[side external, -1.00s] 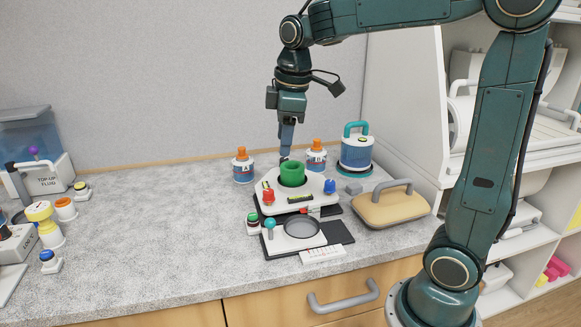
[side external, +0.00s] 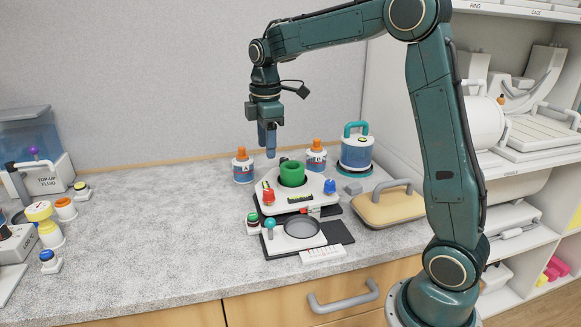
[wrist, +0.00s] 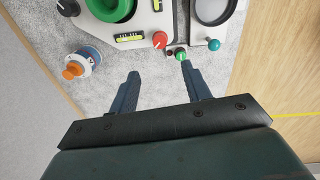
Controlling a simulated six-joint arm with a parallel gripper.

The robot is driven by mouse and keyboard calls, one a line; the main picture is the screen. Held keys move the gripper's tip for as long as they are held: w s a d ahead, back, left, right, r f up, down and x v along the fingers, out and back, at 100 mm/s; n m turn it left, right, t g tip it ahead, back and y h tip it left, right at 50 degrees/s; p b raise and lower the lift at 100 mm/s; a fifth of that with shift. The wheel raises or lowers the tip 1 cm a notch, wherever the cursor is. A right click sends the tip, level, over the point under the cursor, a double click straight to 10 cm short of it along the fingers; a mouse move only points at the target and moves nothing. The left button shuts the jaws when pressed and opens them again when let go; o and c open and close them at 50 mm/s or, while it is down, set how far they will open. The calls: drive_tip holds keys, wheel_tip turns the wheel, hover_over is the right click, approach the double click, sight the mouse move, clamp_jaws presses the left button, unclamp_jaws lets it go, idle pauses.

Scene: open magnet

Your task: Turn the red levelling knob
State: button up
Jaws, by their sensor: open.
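The red levelling knob (side external: 268,197) sits on the front left corner of a white levelling base, left of a green cup (side external: 292,172). In the wrist view the red knob (wrist: 159,40) shows with a white mark, just beyond my fingertips. A bubble level (wrist: 130,37) lies beside it. A blue knob (side external: 330,187) is on the base's right corner. My gripper (side external: 271,156) hangs pointing down, above and behind the red knob, touching nothing. In the wrist view my gripper (wrist: 160,70) has its two fingers wide apart with nothing between them.
Orange-capped bottles A (side external: 243,168) and B (side external: 316,158) stand behind the base. A teal ball-topped lever (side external: 270,223) and a green button (side external: 253,219) are in front. A tan handled lid (side external: 390,206) lies to the right.

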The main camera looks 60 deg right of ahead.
sight(268, 191)
drive_tip(key=f, duration=1.3)
drive_tip(key=shift+w+d+f, duration=0.1)
drive_tip(key=shift+w+d, duration=0.1)
drive_tip(key=c, duration=1)
